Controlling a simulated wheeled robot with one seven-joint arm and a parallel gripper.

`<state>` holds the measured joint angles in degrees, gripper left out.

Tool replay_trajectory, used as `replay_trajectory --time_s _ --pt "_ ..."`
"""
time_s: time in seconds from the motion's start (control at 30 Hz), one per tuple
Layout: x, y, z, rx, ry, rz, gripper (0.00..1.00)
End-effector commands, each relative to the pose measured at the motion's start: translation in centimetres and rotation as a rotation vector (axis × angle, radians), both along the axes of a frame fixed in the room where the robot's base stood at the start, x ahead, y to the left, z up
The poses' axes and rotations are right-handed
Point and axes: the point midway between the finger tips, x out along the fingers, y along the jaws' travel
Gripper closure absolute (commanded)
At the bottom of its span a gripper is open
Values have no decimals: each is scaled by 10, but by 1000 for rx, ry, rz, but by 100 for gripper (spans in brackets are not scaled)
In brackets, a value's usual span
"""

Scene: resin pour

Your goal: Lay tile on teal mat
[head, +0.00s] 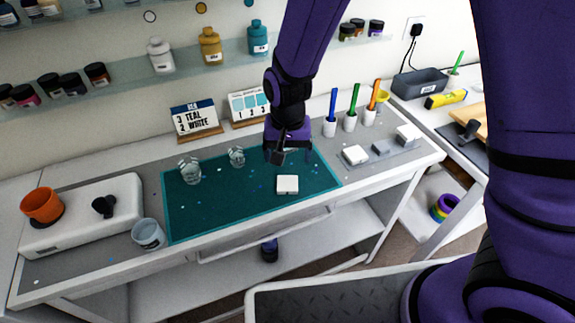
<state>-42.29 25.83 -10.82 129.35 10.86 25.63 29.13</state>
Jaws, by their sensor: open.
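A white square tile (288,184) lies flat on the teal mat (225,212), right of the mat's middle and near its front edge. My gripper (277,158) hangs pointing down over the mat, behind the tile and apart from it. It is open, and I see nothing between its fingers.
Two clear cups (189,172) (236,157) stand on the mat's back left. A grey-white cup (148,234) stands by its left edge. An orange pot (42,205) sits on a white scale (85,222). Coloured sticks in white holders (350,122) and two sign cards (194,117) line the back.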

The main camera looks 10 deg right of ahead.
Motion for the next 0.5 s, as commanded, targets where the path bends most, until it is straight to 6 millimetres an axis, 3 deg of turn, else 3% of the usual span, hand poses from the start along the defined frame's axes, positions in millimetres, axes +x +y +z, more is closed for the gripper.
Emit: replay_trajectory --time_s 0.13,0.5 --pt "0 0 15 1 -1 0 16" --pt "1 -3 25 5 -3 -1 16"
